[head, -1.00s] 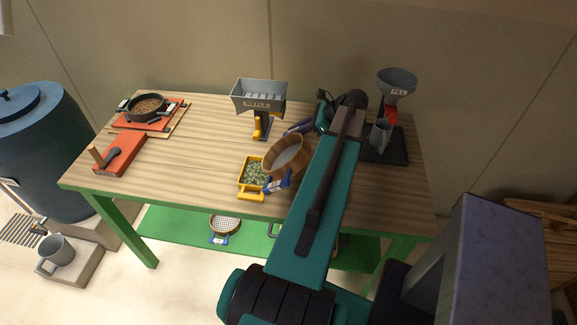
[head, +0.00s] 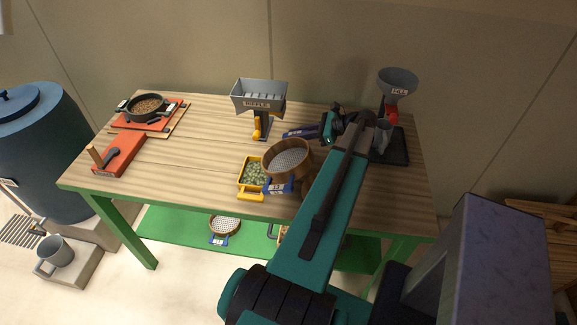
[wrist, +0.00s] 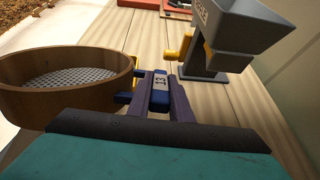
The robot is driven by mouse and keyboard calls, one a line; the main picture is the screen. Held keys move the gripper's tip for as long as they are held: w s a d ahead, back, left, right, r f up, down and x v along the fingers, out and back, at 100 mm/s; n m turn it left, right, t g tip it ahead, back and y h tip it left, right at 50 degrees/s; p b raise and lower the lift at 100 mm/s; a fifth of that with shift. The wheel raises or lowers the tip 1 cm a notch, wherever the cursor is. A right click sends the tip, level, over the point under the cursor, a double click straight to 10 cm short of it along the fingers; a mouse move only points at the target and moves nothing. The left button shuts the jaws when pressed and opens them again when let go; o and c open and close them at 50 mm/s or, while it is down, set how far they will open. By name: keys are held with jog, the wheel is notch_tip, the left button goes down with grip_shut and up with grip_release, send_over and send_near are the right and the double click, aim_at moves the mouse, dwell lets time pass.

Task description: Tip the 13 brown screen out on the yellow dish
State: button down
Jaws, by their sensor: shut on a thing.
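The brown screen (head: 288,158) is a round wooden ring with a grey mesh bottom. In the wrist view the screen (wrist: 60,75) is at left and its visible mesh looks bare. My gripper (wrist: 156,78) is shut on its blue handle, marked 13. In the head view my gripper (head: 300,131) is behind the screen, its purple fingers pointing left. The screen is above the table, close beside the yellow dish (head: 244,193) and partly over its right side. The dish holds green beans. A blue tag shows below the screen's front.
A grey mill (head: 258,97) stands behind the dish. A grey funnel (head: 397,82) and a mug (head: 381,137) are at right. An orange block (head: 120,154) and a pan of brown beans (head: 148,107) are at left. Another screen (head: 224,225) lies on the green lower shelf.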

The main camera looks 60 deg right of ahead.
jog(key=shift+f+t+b, duration=0.4)
jog(key=shift+f+t, duration=0.3)
jog(key=shift+t, duration=0.2)
jog(key=shift+f+t+y, duration=0.15)
jog(key=shift+t+y, duration=0.15)
jog(key=shift+t, duration=0.3)
jog(key=shift+w+f+t+b, duration=0.1)
jog(key=shift+f+t+b, duration=0.2)
jog(key=shift+f+t, duration=0.3)
jog(key=shift+r, duration=0.15)
jog(key=shift+a+r, duration=0.1)
